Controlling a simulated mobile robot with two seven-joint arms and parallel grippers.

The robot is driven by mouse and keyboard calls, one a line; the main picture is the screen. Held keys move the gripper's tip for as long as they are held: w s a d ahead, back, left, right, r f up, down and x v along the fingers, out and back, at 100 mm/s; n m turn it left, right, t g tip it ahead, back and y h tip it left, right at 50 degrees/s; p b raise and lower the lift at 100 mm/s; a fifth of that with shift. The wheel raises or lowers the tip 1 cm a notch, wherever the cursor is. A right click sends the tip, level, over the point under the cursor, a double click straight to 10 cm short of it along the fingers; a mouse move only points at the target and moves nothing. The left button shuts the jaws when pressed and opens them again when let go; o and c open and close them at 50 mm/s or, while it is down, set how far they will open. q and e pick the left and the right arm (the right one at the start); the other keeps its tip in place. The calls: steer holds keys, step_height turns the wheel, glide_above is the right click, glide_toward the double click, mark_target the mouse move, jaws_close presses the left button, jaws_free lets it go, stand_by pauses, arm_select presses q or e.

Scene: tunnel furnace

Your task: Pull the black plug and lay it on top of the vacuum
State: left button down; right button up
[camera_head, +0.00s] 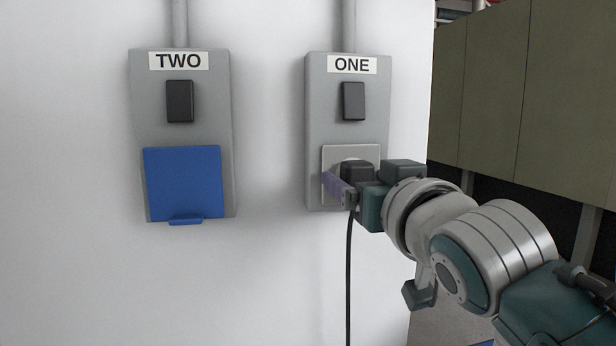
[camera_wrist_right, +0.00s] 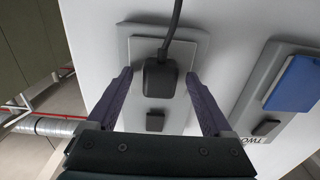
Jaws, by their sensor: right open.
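The black plug (camera_head: 357,172) sits in the socket of the grey box labelled ONE (camera_head: 318,120), with its black cable (camera_head: 349,280) hanging straight down. In the right wrist view the plug (camera_wrist_right: 160,78) lies between the fingers, with clear gaps on both sides. My right gripper (camera_head: 338,188) is open at the socket, and it also shows in the right wrist view (camera_wrist_right: 161,92). Its near finger and wrist hide part of the plug in the head view. My left gripper is not in view. The vacuum is not in view.
A grey box labelled TWO (camera_head: 222,130) with a closed blue cover (camera_head: 184,182) is on the white wall (camera_head: 60,200) to the left. Each box has a black switch (camera_head: 353,101). Olive panels (camera_head: 490,80) stand at the right beyond the wall's edge.

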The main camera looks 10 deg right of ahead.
stand_by(0.4)
jaws_close()
stand_by(0.5)
stand_by(0.4)
steer(key=shift+r+p, duration=0.1)
steer(key=shift+p, duration=0.25)
steer(key=shift+s+p, duration=0.4)
steer(key=shift+s, duration=0.6)
steer(key=shift+s+d+p, duration=0.1)
steer(key=shift+s+p, duration=1.35)
steer(key=shift+s, duration=0.55)
